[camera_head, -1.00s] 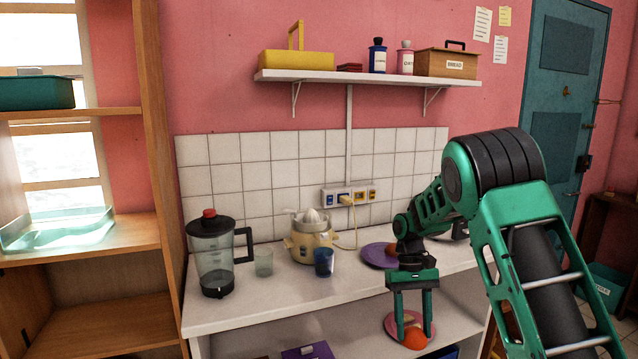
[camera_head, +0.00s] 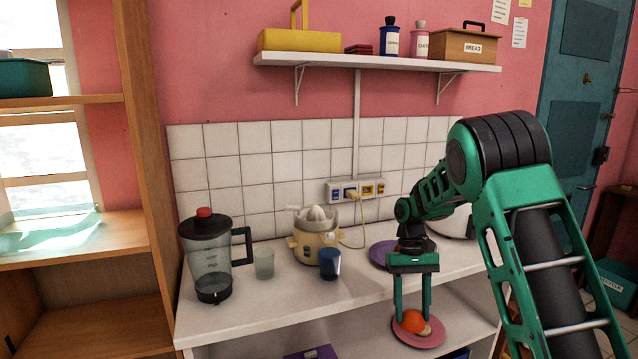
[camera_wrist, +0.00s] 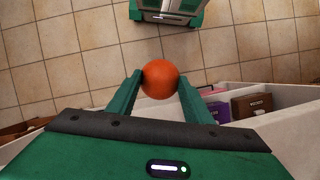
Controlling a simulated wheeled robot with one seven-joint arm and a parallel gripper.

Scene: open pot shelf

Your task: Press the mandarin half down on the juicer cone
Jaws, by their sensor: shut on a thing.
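My gripper (camera_head: 412,318) is shut on an orange, rounded mandarin half (camera_wrist: 160,80). In the wrist view the piece sits between the fingertips with floor tiles beyond it; its cut face does not show. The cream juicer (camera_head: 315,241) stands upright on the white counter against the tiled wall, left of my gripper. Its pale ribbed cone (camera_head: 317,215) points up and is bare. A pink plate (camera_head: 436,338) with a small pale piece on it shows behind the held mandarin half. I cannot tell how far apart they are.
A blue cup (camera_head: 330,264) stands close in front of the juicer. A clear glass (camera_head: 264,264) and a blender (camera_head: 211,262) are to its left. A purple plate (camera_head: 380,254) lies right of it. The white counter (camera_head: 290,298) is clear at its front.

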